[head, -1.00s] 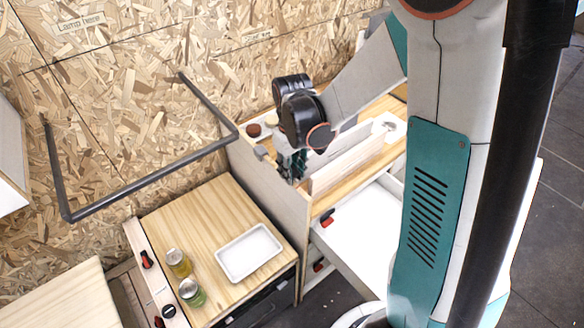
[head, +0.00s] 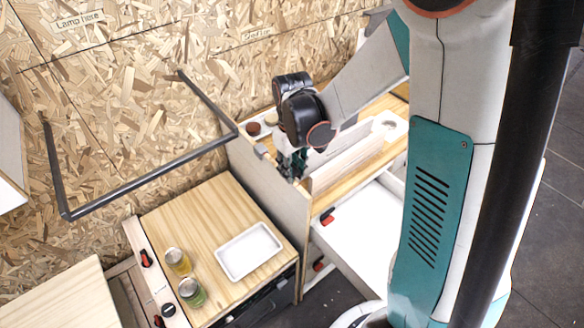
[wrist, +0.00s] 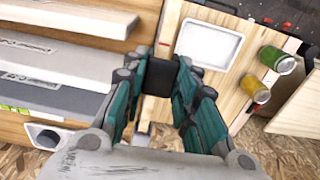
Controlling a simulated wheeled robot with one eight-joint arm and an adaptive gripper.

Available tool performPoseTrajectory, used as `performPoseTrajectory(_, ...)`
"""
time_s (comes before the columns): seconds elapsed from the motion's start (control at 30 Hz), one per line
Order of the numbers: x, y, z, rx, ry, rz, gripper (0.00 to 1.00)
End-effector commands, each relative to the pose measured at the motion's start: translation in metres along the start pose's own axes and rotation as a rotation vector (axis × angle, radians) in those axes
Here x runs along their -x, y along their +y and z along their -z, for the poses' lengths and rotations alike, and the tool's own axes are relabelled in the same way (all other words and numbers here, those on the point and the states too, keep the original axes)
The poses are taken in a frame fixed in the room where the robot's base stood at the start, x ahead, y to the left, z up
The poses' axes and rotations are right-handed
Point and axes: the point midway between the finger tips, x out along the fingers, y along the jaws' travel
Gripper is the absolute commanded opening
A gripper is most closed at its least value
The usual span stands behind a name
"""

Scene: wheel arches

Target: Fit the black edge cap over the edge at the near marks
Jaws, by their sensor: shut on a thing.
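My gripper (wrist: 160,85) is shut on the black edge cap (wrist: 160,76), which shows as a dark block between the teal fingertips in the wrist view. In the head view, my gripper (head: 291,163) is at the top of the upright wooden panel (head: 275,200). The fingers hide the cap there. The panel's pale top edge (wrist: 170,30) runs up to the cap in the wrist view. I cannot tell whether the cap is touching the edge or held just above it.
A black rail (head: 150,180) is in front of the chipboard wall. Pale boards (head: 345,165) stand to the right.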

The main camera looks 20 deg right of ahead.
Motion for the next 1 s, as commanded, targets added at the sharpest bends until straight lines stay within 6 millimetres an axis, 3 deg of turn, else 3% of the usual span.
performPoseTrajectory(1.0, -0.0080, 0.0000, 0.0000, 0.000, 0.000, 0.000, 0.14)
